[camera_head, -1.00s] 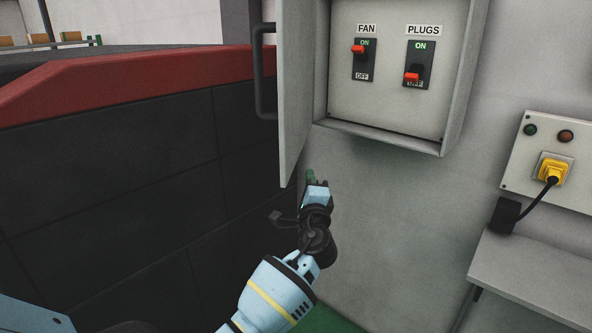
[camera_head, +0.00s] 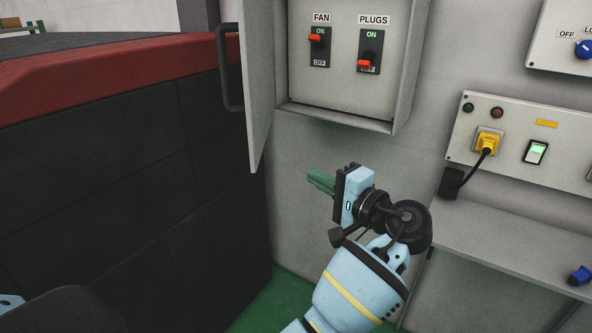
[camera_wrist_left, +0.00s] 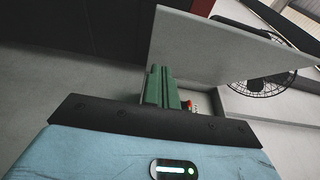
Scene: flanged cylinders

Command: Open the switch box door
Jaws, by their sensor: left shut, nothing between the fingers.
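The switch box (camera_head: 350,112) is mounted on the grey wall, and its door (camera_head: 257,80) stands wide open at the left, swung out from the wall. A dark handle (camera_head: 228,68) is on the door's outer face. Inside, the FAN switch (camera_head: 319,46) has its red lever up at ON, and the PLUGS switch (camera_head: 369,52) has its lever down. My left gripper (camera_head: 320,182) is below the box, apart from the door, with its green fingers shut and empty. In the left wrist view the fingers (camera_wrist_left: 161,88) are together in front of the door panel (camera_wrist_left: 215,45). My right gripper is not in view.
A dark block wall with a red top edge (camera_head: 110,80) stands at the left, close to the door. At the right are a socket panel (camera_head: 515,140) with a yellow plug (camera_head: 487,141) and a grey bench (camera_head: 510,235).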

